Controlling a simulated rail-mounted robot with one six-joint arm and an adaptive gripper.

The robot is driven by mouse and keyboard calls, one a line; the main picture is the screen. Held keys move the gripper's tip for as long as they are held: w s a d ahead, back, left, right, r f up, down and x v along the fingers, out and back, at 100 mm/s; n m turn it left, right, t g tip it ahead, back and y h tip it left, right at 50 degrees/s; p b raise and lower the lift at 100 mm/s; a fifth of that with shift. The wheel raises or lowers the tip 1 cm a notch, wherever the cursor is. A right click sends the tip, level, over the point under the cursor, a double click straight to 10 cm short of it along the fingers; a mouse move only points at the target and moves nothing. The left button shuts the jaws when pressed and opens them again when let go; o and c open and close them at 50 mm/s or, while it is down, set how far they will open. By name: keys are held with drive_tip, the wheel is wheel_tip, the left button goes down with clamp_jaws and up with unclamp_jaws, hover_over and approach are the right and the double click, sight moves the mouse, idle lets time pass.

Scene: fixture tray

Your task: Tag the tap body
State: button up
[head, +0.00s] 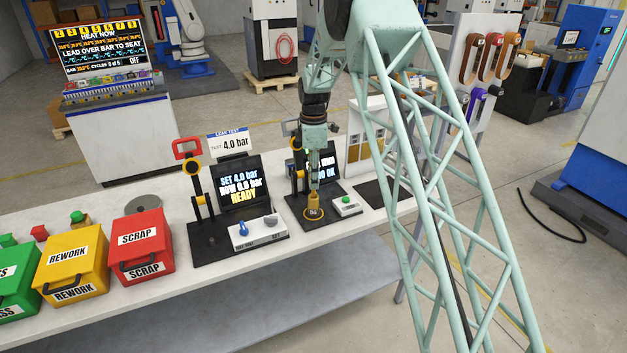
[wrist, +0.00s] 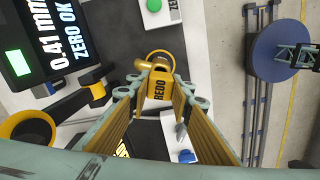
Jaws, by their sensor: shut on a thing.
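My gripper (wrist: 161,92) reaches down over the gauge station in the middle of the bench, its fingers around a yellow tag (wrist: 160,92) marked REDO. A brass tap body (wrist: 146,66) shows just beyond the tag in the wrist view. The tag and the brass part overlap there, so I cannot tell whether they touch. In the head view the brass body (head: 313,202) stands below my gripper (head: 314,184) on the station's black base, at a yellow ring. The tag is not clear in the head view.
A screen reading 0.41 mm, ZERO OK (wrist: 45,40) and a green-button box (head: 347,206) flank the station. Left are the leak test stand (head: 210,240), red SCRAP (head: 140,245) and yellow REWORK (head: 72,262) bins. A panel with yellow strips (head: 358,148) stands behind right.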

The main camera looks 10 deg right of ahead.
sight(314, 194)
drive_tip(key=shift+f+b, duration=1.25)
drive_tip(key=shift+f, duration=1.25)
idle(3.8)
drive_tip(key=o, duration=0.9)
drive_tip(key=shift+o, duration=0.8)
drive_tip(key=o, duration=0.5)
drive_tip(key=shift+c, duration=0.2)
drive_tip(key=shift+r, duration=0.15)
